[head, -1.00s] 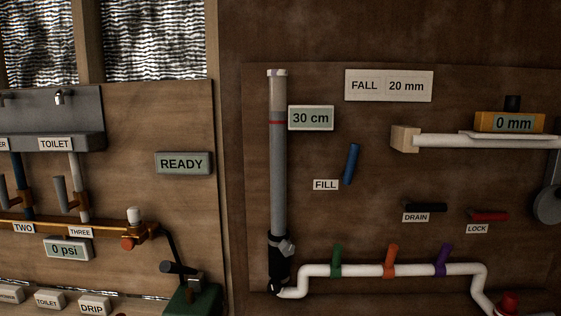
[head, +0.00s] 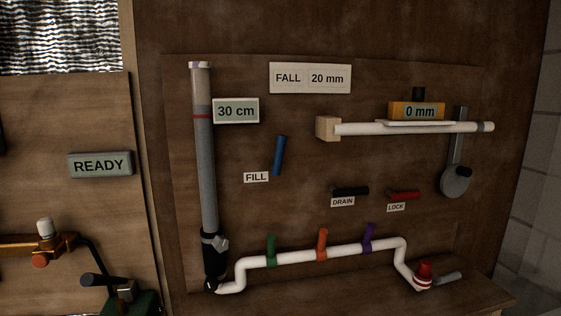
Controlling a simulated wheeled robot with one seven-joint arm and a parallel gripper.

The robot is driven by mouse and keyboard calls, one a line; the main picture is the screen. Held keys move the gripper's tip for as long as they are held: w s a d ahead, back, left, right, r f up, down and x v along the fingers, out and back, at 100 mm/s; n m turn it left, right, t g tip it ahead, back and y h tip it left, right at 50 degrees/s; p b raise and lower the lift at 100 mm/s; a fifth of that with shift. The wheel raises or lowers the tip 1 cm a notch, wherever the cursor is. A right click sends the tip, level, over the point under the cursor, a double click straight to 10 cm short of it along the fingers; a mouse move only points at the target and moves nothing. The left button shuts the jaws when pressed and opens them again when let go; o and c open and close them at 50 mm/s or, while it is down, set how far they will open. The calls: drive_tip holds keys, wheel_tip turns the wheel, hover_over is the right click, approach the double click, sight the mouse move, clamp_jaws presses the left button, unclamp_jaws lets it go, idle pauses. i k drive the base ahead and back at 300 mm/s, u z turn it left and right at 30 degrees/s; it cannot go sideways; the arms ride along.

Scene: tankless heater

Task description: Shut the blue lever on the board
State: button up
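The blue lever (head: 280,156) is on the brown board (head: 300,210) in the head view, above and right of the FILL label (head: 256,177). It stands nearly upright, its top leaning slightly right. Left of it is the clear vertical tube (head: 205,150) with a red ring, beside a display (head: 236,111) reading 30 cm. My gripper is not in view, and nothing covers the lever.
A black DRAIN lever (head: 350,191) and red LOCK lever (head: 404,195) lie level to the lower right. A white pipe (head: 300,257) with green, orange and purple handles runs below. Another white pipe (head: 400,129) sticks out at upper right. A READY display (head: 100,164) is left.

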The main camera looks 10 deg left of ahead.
sight(276, 166)
drive_tip(key=z, duration=1.4)
drive_tip(key=k, duration=1.6)
drive_tip(key=u, duration=1.4)
drive_tip(key=i, duration=0.85)
drive_tip(key=u, duration=0.05)
